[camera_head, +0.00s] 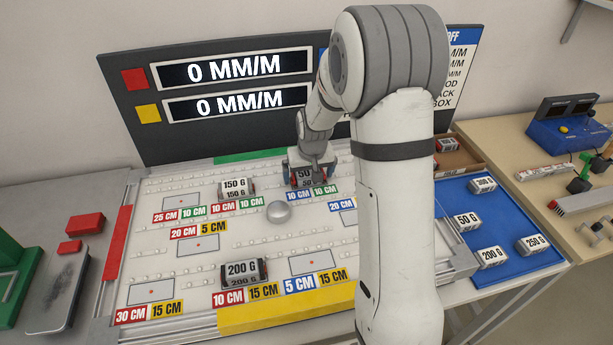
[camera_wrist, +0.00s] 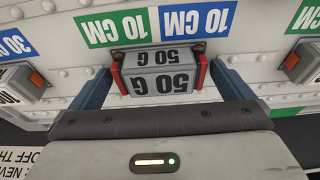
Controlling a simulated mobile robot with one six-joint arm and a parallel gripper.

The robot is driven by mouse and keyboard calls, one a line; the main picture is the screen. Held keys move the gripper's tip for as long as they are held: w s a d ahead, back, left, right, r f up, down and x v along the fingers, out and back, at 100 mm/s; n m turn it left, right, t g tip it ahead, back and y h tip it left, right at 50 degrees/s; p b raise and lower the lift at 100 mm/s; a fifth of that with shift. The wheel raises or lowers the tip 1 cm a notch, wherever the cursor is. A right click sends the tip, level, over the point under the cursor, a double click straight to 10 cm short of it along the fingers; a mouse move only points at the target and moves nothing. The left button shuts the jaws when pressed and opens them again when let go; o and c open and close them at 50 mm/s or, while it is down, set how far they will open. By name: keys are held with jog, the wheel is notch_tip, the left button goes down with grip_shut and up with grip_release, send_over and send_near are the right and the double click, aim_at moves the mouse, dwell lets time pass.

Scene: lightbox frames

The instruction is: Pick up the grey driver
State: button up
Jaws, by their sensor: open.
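I cannot make out a grey driver for certain in either view. Small tools with green and dark handles (camera_head: 580,180) lie on the wooden bench at the far right, partly cut off by the frame edge. My gripper (camera_head: 306,178) is low over the back of the white board. Small gaps, if any, between pads and weight are too fine to tell. The weight also shows in the head view (camera_head: 306,176), partly hidden by my wrist.
The white board (camera_head: 150,240) carries a 150 G weight (camera_head: 236,188), a 200 G weight (camera_head: 243,271) and a silver dome (camera_head: 278,211). A blue tray (camera_head: 450,191) at right holds several weights. Display panels stand behind. My arm hides the board's right part.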

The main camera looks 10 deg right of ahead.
jog(key=shift+c, duration=0.2)
jog(key=c, duration=0.9)
